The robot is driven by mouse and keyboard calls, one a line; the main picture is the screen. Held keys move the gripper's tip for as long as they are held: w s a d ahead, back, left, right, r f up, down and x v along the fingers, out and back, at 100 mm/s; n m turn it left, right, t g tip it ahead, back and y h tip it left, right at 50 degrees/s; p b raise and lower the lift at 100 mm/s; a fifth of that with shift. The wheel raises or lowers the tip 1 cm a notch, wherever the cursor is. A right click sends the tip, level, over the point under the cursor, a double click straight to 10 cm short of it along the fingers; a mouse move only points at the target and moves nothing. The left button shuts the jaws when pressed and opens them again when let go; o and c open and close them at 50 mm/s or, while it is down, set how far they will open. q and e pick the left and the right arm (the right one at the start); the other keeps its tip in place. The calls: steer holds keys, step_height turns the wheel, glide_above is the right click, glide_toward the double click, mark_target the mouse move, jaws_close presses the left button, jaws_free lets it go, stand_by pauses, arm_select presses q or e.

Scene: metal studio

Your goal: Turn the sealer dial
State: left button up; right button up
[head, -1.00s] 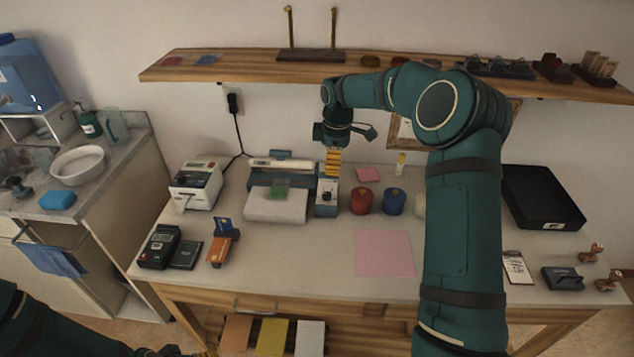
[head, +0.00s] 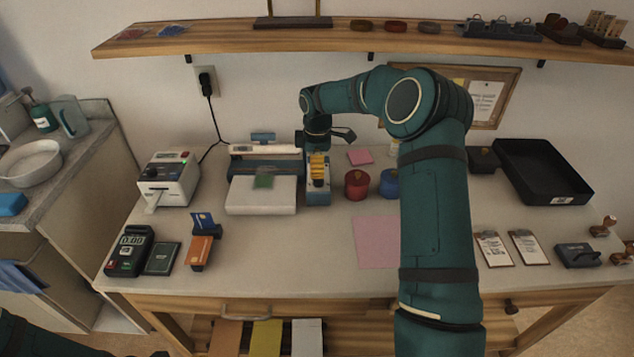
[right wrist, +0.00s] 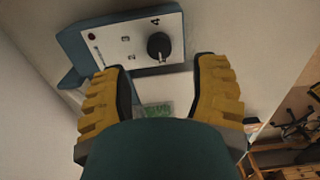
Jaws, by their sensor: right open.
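The sealer (head: 262,194) is a blue and white machine on the table, with a control box at its right end. In the right wrist view its white panel (right wrist: 112,50) carries a black round dial (right wrist: 158,44), small marks and a red spot. My right gripper (head: 318,172) has ridged yellow fingers and is over the control box, hiding the dial in the head view. In the right wrist view my right gripper (right wrist: 163,85) is open and empty, with the dial beyond the gap between its fingertips. I cannot see contact. My left gripper's fingers are out of view.
A label printer (head: 168,180) stands left of the sealer. Red (head: 357,185) and blue (head: 389,183) round containers stand close to its right. A pink sheet (head: 376,242) lies in front. A wooden shelf (head: 220,40) runs above. A black tray (head: 543,172) is at the right.

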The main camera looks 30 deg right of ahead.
mark_target(318, 181)
steer(key=shift+f+b, duration=0.45)
steer(key=shift+f, duration=2.3)
jaws_close()
